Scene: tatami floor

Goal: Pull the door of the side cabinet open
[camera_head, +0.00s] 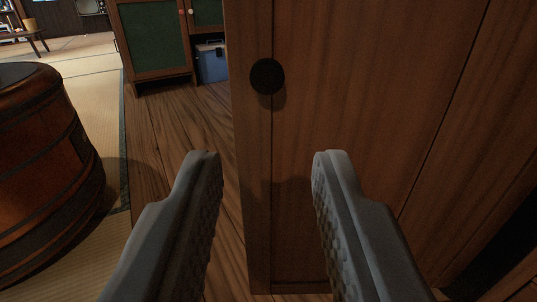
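A brown wooden cabinet door (370,90) fills the right half of the head camera view. It has a round black knob (267,76) near its left edge, in the upper middle of the picture. My gripper (268,158) is open, with its two grey fingers wide apart and nothing between them. The fingertips show below the knob in the picture and are apart from it. Whether the door stands ajar is hard to tell; a dark gap (495,255) shows at the lower right.
A round dark wooden barrel-like piece (45,170) stands at the left on tatami (95,80). Wooden floor (175,130) lies between it and the door. A green-panelled cabinet (153,38) and a blue-grey box (211,64) stand behind. A low table (25,36) is far left.

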